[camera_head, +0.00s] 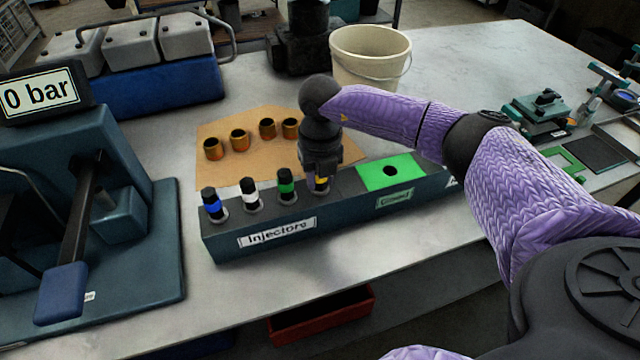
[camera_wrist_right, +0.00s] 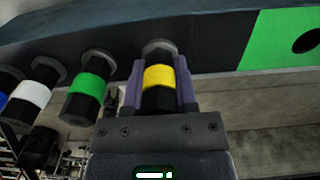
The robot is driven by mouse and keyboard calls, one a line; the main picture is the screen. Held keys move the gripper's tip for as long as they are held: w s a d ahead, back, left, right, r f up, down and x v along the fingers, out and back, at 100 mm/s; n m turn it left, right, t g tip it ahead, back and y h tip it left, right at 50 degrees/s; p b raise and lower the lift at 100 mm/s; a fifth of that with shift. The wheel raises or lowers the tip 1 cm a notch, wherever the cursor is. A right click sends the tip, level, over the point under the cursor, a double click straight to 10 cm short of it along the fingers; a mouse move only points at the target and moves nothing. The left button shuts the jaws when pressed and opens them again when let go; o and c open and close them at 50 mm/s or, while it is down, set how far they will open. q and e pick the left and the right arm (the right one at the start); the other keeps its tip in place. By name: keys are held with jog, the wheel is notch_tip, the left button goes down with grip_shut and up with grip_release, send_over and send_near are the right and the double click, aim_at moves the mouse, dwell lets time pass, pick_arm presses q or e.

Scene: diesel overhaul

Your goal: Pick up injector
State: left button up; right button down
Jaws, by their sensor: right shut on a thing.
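The injector with the yellow band (camera_wrist_right: 159,77) stands in the rightmost filled hole of the dark injector rack (camera_head: 222,245). My right gripper (camera_head: 320,180) comes down from above and is shut on it; in the right wrist view its two fingers (camera_wrist_right: 160,88) flank the yellow band. In the head view the gripper hides most of this injector. Injectors with a blue band (camera_head: 213,206), a white band (camera_head: 249,195) and a green band (camera_head: 286,186) stand upright in the rack to its left. My left gripper is not in view.
The rack's green section (camera_head: 410,168) with one empty hole lies right of the gripper. Several brass sleeves (camera_head: 240,140) stand on brown paper behind the rack. A test stand (camera_head: 90,220) with a "0 bar" display is at left, a bucket (camera_head: 370,60) behind.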

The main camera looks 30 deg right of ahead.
notch_tip(320, 180, up, 18)
jog(key=p, duration=0.2)
jog(key=c, duration=0.9)
grip_release()
jog(key=shift+c, duration=0.2)
grip_shut()
